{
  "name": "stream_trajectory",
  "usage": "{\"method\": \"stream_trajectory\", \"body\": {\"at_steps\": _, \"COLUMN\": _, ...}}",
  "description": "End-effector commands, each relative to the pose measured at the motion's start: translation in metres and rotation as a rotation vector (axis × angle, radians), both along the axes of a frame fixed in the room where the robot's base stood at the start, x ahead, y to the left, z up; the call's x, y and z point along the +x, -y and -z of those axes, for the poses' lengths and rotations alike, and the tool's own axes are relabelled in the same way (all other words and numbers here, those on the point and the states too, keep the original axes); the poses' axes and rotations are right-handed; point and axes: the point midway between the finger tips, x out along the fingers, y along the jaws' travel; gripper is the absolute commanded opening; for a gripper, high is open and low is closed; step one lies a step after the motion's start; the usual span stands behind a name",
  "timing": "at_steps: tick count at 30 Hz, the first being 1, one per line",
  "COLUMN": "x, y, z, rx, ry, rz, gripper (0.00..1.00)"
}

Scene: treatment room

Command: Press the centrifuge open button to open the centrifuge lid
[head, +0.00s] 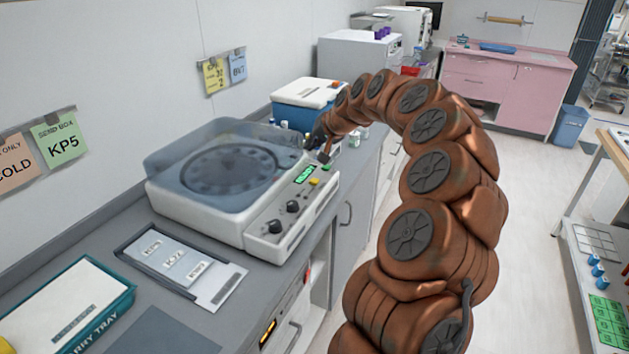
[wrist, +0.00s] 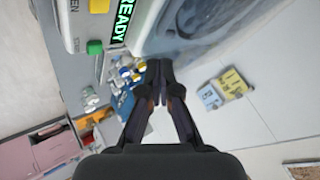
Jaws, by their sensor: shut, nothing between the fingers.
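The centrifuge (head: 262,221) is a white box on the grey counter, with a smoky see-through lid (head: 225,150) that is down over a round rotor. Its front panel holds two dark knobs, a yellow button (head: 314,181), a lit display (head: 304,174) and a green button (head: 327,167). In the wrist view the display reads READY (wrist: 122,20) and the green button (wrist: 94,47) is left of my fingertips.
A blue box with a white lid (head: 304,102) stands behind the centrifuge, with small bottles (head: 283,124) near it. A flat card holder (head: 180,268) and a teal tray (head: 68,310) lie on the near counter. Wall notes (head: 224,73) hang behind.

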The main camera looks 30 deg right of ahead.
Motion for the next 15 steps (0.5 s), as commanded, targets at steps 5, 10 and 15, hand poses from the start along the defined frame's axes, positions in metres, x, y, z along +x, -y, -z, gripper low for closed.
{"method": "stream_trajectory", "body": {"at_steps": 5, "x": 0.0018, "y": 0.0175, "z": 0.0028, "rx": 0.0, "ry": 0.009, "rz": 0.033, "gripper": 0.0}}
{"method": "stream_trajectory", "body": {"at_steps": 10, "x": 0.0018, "y": 0.0173, "z": 0.0026, "rx": 0.0, "ry": 0.009, "rz": 0.033, "gripper": 0.0}}
{"method": "stream_trajectory", "body": {"at_steps": 15, "x": 0.0017, "y": 0.0169, "z": 0.003, "rx": 0.001, "ry": 0.009, "rz": 0.032, "gripper": 0.0}}
